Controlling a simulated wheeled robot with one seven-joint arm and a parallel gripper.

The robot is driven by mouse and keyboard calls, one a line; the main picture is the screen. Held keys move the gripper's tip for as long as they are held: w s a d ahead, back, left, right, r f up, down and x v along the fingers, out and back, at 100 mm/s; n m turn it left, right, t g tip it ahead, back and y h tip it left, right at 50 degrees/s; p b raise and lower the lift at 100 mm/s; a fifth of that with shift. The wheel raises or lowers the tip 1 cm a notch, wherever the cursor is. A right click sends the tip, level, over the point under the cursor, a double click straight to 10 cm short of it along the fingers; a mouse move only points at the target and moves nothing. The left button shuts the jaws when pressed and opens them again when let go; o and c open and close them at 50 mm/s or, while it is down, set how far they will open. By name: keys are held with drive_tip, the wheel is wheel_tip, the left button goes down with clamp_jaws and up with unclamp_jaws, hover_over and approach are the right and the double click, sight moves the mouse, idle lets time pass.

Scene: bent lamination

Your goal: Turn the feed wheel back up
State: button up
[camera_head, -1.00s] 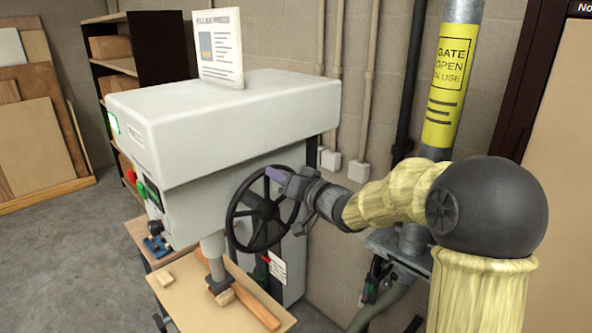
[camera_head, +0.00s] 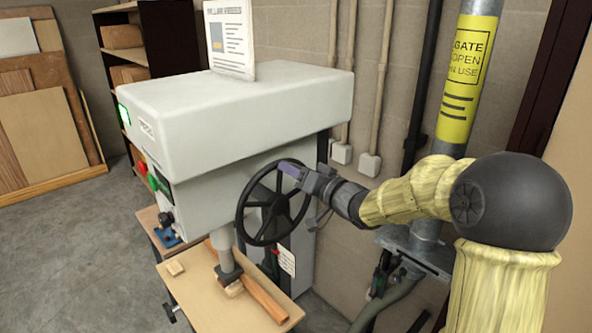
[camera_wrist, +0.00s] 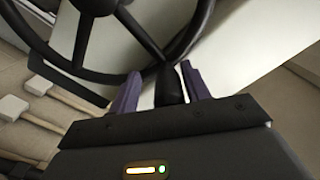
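The feed wheel (camera_head: 274,204) is a black spoked handwheel on the right side of the pale grey press (camera_head: 240,105). My gripper (camera_head: 288,170) is at the wheel's upper right rim. In the wrist view, the purple fingers of my gripper (camera_wrist: 160,88) stand apart on either side of a short dark handle (camera_wrist: 170,85) at the wheel's rim (camera_wrist: 62,62). A gap shows between the left finger and the handle; the right finger is close to it. The press's ram (camera_head: 226,245) stands low over wood pieces (camera_head: 262,296) on the table.
The wooden press table (camera_head: 212,302) is below the wheel. A grey duct with a yellow label (camera_head: 457,90) and thin wall pipes (camera_head: 368,80) stand on the right, behind my arm. A dark shelf (camera_head: 165,50) and leaning boards (camera_head: 50,110) are at the left. Floor (camera_head: 70,260) is clear at lower left.

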drive_tip(key=shift+s+a+r, duration=0.1)
drive_tip(key=shift+r, duration=0.1)
drive_tip(key=b+v, duration=0.6)
drive_tip(key=v, duration=1.1)
drive_tip(key=shift+f, duration=0.2)
